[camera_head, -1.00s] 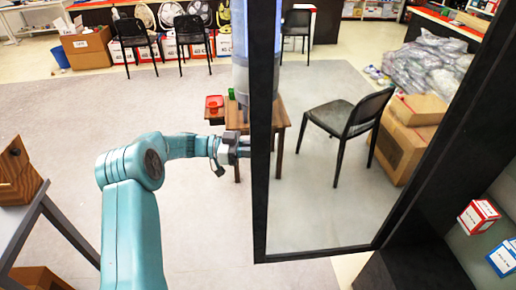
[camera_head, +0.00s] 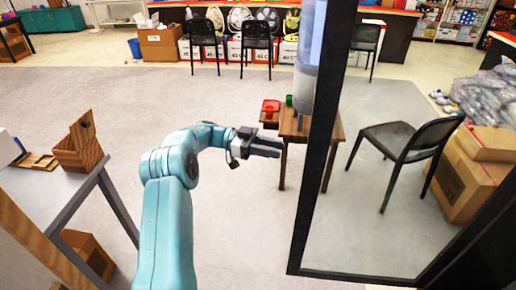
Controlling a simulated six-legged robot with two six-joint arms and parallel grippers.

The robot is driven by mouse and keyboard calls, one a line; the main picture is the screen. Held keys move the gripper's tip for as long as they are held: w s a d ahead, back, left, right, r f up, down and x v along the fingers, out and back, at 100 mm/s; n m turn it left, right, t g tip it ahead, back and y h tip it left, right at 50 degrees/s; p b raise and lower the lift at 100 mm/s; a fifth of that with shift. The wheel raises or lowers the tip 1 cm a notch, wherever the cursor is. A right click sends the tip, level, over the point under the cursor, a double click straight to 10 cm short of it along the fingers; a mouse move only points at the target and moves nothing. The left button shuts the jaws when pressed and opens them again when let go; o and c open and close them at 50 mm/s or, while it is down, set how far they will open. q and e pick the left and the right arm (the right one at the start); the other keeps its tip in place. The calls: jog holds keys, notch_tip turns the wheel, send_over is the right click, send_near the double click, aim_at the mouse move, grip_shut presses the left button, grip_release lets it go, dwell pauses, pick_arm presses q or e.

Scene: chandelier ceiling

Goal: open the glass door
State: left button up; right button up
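The glass door (camera_head: 322,150) stands at the right of centre in a dark frame, standing ajar, with a chair and boxes seen through its pane. My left gripper (camera_head: 280,147) is at the middle of the view, left of the door's dark edge. There is a gap between its fingertips and the edge. Its dark fingers look close together, and I cannot tell whether they are open or shut. Nothing shows between them. A handle on the door cannot be made out. My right gripper is not in view.
A grey table (camera_head: 45,200) with a wooden box (camera_head: 80,146) is at the left. A black chair (camera_head: 405,150) and cardboard boxes (camera_head: 470,180) are at the right. Open floor lies between.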

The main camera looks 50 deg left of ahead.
pick_arm(q)
jog(key=v, duration=0.5)
jog(key=shift+s+d, duration=0.1)
dwell(0.5)
